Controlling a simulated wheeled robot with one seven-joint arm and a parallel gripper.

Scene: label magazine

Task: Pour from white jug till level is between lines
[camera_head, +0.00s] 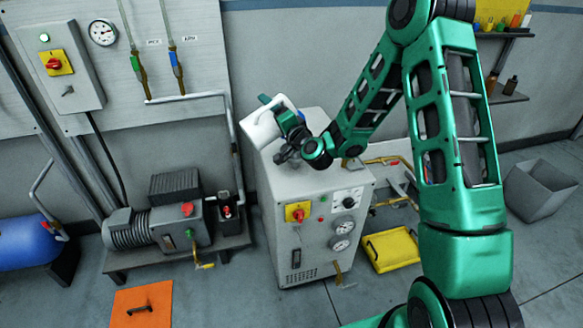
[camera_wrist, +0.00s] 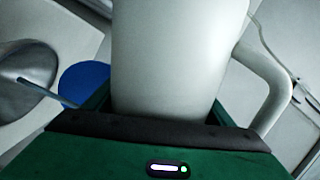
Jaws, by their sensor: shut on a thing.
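The white jug (camera_head: 262,128) is above the left part of the grey cabinet's top and looks tilted in the head view. My gripper (camera_head: 284,116) is shut on the jug's body. In the wrist view the jug (camera_wrist: 178,60) fills the middle, between the jaws, and its handle (camera_wrist: 277,95) curves down on the right. The jug's mouth and contents cannot be made out, and no stream of liquid shows. No level lines can be made out in either view.
The grey cabinet (camera_head: 318,225) has gauges and a red switch. A motor pump (camera_head: 160,226) stands left of it on a low bench. A yellow tray (camera_head: 391,250), a grey bin (camera_head: 540,190) and an orange floor plate (camera_head: 142,305) lie around. A pipe (camera_head: 228,125) runs behind the jug.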

